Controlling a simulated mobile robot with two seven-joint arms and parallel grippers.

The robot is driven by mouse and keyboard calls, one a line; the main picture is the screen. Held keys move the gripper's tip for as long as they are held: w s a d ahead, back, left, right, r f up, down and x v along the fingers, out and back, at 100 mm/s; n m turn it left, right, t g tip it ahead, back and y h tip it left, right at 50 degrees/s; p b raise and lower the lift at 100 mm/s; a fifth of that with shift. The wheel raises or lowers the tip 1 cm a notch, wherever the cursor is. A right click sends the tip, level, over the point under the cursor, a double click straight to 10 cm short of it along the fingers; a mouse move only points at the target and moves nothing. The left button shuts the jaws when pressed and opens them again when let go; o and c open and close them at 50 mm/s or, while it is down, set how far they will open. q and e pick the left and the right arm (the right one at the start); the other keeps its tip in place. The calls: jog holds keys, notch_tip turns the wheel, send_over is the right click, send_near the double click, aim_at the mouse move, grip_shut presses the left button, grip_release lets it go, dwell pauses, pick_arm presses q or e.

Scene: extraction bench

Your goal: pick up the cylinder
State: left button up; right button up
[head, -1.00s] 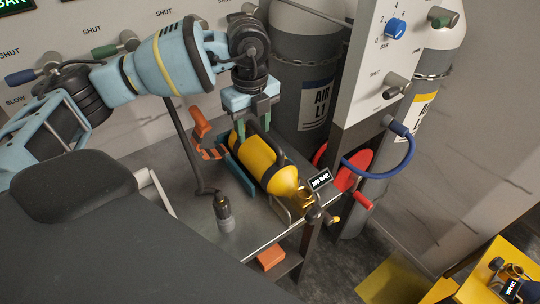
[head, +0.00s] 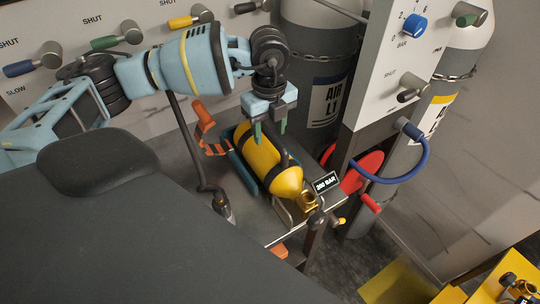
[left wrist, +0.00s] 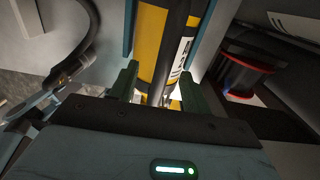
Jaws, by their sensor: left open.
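A yellow cylinder (head: 283,181) with black bands and a brass valve (head: 308,200) lies on its side in a blue-sided cradle (head: 240,176) on the grey bench. My left gripper (head: 270,134) is open and points down over the cylinder's upper part in the head view. In the left wrist view the cylinder (left wrist: 153,42) runs beyond and between the two green fingers (left wrist: 160,85). Its white label shows there. I cannot tell whether the fingers touch it. My right gripper is not in view.
A gauge sign reading 200 BAR (head: 326,183) stands beside the valve. A red reel (head: 362,172) and blue hose (head: 420,165) are to the right. An orange strap (head: 212,145) lies behind the cradle. Large grey cylinders (head: 318,75) stand behind. A dark tool (head: 222,205) stands at the front.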

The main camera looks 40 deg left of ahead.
aim_at(269, 149)
pick_arm(q)
notch_tip(269, 149, down, 4)
jog(key=shift+w+f, duration=0.1)
jog(key=shift+c, duration=0.2)
jog(key=c, duration=1)
grip_shut()
jog(key=shift+f, duration=0.15)
jog(key=shift+r, duration=0.2)
